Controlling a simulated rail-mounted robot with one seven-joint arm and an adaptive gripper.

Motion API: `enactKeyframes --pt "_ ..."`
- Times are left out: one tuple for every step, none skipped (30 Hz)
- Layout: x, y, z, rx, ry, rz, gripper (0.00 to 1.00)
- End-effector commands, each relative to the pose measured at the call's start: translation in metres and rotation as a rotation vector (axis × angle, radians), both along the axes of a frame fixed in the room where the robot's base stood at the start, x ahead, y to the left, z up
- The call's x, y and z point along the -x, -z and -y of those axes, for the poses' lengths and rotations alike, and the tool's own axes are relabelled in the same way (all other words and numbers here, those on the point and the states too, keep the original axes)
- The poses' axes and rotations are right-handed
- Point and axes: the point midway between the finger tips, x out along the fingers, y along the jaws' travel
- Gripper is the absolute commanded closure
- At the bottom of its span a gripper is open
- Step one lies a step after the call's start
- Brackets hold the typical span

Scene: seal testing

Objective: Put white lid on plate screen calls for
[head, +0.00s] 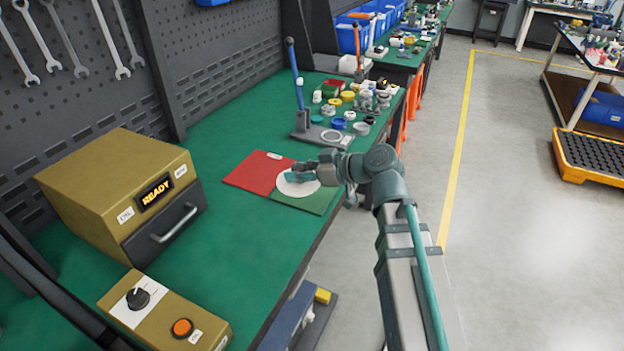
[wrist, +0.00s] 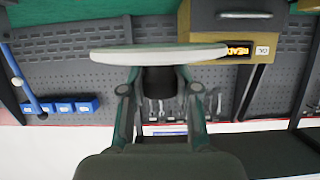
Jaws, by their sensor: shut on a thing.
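My gripper (head: 306,172) is shut on the white lid (head: 293,189), a flat round disc, over the red plate (head: 255,172) and green plate (head: 318,203). In the wrist view the lid (wrist: 150,53) shows nearly edge-on between and beyond my gripper's fingers (wrist: 160,80). The head view does not clearly show the gap between lid and plates. The two flat plates lie side by side on the green bench top; the lid overlaps both in the picture. The screen (head: 156,192) on the tan box (head: 105,185) reads READY in orange. It names no colour.
A tan control box (head: 165,312) with a black knob and orange button stands at the front left. A stand with a blue-handled lever (head: 297,85) and several small caps and rings (head: 348,97) lie beyond the plates. Green bench top is clear between box and plates.

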Motion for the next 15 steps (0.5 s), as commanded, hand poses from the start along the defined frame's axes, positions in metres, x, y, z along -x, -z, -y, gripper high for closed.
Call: enactKeyframes --pt "-0.012 0.002 0.001 -0.001 0.001 0.001 1.00" --pt "-0.018 0.004 0.002 -0.001 0.002 0.000 1.00" --pt "-0.026 0.008 0.003 0.000 0.002 0.000 1.00" --pt "-0.033 0.011 0.004 0.000 0.002 0.000 1.00" --pt "-0.040 0.013 0.005 -0.001 0.003 -0.001 1.00" --pt "-0.049 0.017 0.006 -0.001 0.003 -0.001 1.00" --pt "-0.056 0.020 0.007 -0.001 0.002 0.000 1.00" --pt "-0.062 0.023 0.008 -0.001 0.003 -0.001 1.00" --pt "-0.071 0.027 0.009 -0.001 0.003 0.001 1.00" --pt "-0.077 0.030 0.010 -0.001 0.002 0.000 1.00" --pt "-0.084 0.033 0.011 -0.001 0.002 0.000 1.00" --pt "-0.090 0.039 0.012 -0.001 0.003 -0.001 1.00" --pt "-0.093 0.046 0.012 -0.001 0.002 -0.001 1.00" --pt "-0.097 0.051 0.013 -0.002 0.002 -0.002 1.00" --pt "-0.102 0.058 0.014 -0.001 0.002 -0.001 1.00"
